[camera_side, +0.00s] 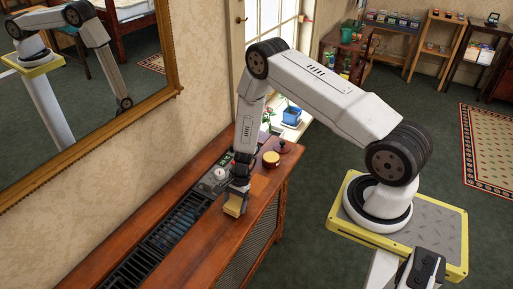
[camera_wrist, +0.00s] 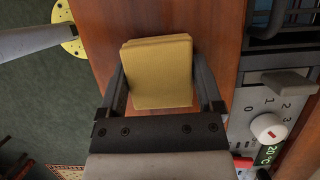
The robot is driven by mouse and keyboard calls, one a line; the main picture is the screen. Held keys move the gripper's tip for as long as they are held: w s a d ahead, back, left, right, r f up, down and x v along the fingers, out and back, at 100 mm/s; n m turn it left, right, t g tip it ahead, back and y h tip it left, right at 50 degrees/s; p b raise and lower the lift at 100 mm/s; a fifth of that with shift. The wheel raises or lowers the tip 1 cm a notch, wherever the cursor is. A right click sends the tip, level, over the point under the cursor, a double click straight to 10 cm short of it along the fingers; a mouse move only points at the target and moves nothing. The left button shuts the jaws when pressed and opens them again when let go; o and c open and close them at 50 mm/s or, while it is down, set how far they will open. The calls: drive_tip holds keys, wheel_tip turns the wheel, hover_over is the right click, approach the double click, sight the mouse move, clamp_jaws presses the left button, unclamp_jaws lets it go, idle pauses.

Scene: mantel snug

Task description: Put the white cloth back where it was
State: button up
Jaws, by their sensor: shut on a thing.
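No white cloth shows in either view. My gripper (camera_side: 236,196) is shut on a folded yellow cloth (camera_side: 233,207), at the wooden top of the cabinet (camera_side: 240,228), just right of its dark grille. In the wrist view the yellow cloth (camera_wrist: 160,72) is a flat, squarish pad between the two dark fingers of my gripper (camera_wrist: 159,80), over the brown wood (camera_wrist: 105,40). Whether the cloth touches the wood or hangs just above it, I cannot tell.
A control panel (camera_wrist: 247,118) with a white knob (camera_wrist: 269,128) and a green display lies beside the wood. A dark slatted grille (camera_side: 172,228) runs along the cabinet. A yellow round pot (camera_side: 271,159) and a dark red knobbed object (camera_side: 285,147) stand behind my gripper. A mirror (camera_side: 85,90) hangs left.

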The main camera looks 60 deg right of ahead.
drive_tip(key=shift+f, duration=0.15)
drive_tip(key=o, duration=0.9)
drive_tip(key=shift+c, duration=0.2)
drive_tip(key=v, duration=1.2)
drive_tip(key=shift+r, duration=0.25)
